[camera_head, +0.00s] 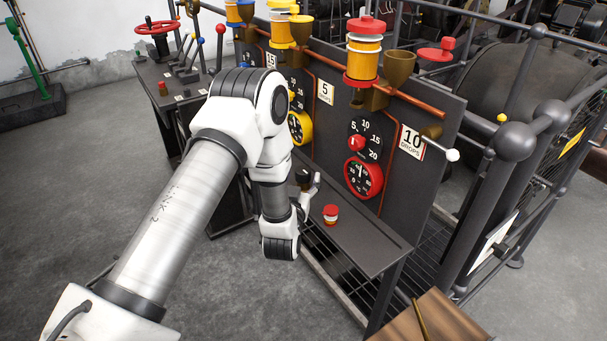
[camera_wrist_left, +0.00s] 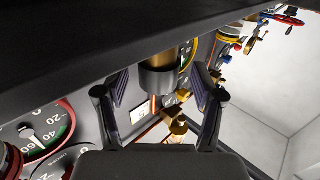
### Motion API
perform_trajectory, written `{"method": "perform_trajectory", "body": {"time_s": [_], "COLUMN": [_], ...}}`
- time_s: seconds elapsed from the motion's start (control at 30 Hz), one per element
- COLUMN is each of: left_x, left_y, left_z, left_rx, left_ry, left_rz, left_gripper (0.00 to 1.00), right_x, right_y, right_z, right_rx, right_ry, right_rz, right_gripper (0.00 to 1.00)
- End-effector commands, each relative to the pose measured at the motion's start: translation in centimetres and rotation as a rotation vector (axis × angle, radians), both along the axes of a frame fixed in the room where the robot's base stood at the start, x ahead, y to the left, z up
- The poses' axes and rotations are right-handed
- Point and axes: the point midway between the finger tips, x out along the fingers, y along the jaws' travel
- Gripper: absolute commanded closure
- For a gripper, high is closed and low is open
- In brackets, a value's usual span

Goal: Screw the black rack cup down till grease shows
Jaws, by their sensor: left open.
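The black cup (camera_wrist_left: 158,82) is a dark grey-black cap on a brass stem, at the dark shelf. In the left wrist view it sits between the two fingers of my left gripper (camera_wrist_left: 160,98), which are open, with a gap visible on each side. In the head view my left gripper (camera_head: 307,187) is low over the shelf, in front of the panel. The cup is hard to separate from the dark fingers there. I cannot tell whether grease shows. My right gripper is not in view.
A red-topped cup (camera_head: 330,214) stands on the shelf (camera_head: 365,245) right of my gripper. The panel behind carries a red-rimmed gauge (camera_head: 363,178), oilers, a brass pipe (camera_head: 415,101) and a white-knobbed lever (camera_head: 453,155). A wooden top (camera_head: 450,322) is at the lower right.

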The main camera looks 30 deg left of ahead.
Motion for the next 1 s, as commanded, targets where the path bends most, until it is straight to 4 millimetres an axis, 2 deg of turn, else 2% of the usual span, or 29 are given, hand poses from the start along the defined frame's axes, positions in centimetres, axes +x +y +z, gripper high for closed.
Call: {"method": "perform_trajectory", "body": {"time_s": [0.13,0.37,0.4,0.47,0.5,0.57,1.0], "left_x": [1.6,1.8,1.8,1.8,1.8,1.8,1.8], "left_y": [0.6,0.7,0.7,0.7,0.7,0.7,0.8], "left_z": [0.0,-0.1,-0.1,-0.1,-0.1,-0.1,0.0], "left_rx": [0.0,0.0,0.0,0.0,0.0,0.0,-0.001], "left_ry": [0.0,0.002,0.002,0.002,0.002,0.002,0.002], "left_rz": [0.0,-0.001,-0.001,-0.001,-0.001,-0.001,-0.044], "left_gripper": [0.32,0.32,0.39,0.6,0.74,0.93,0.93], "right_x": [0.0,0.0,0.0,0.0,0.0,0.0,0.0], "right_y": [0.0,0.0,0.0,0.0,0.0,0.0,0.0], "right_z": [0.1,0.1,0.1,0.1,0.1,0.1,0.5], "right_rx": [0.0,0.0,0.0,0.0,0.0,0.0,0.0], "right_ry": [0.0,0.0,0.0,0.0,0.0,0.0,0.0], "right_rz": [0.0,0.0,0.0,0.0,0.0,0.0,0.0], "right_gripper": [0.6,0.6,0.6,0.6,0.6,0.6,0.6]}}
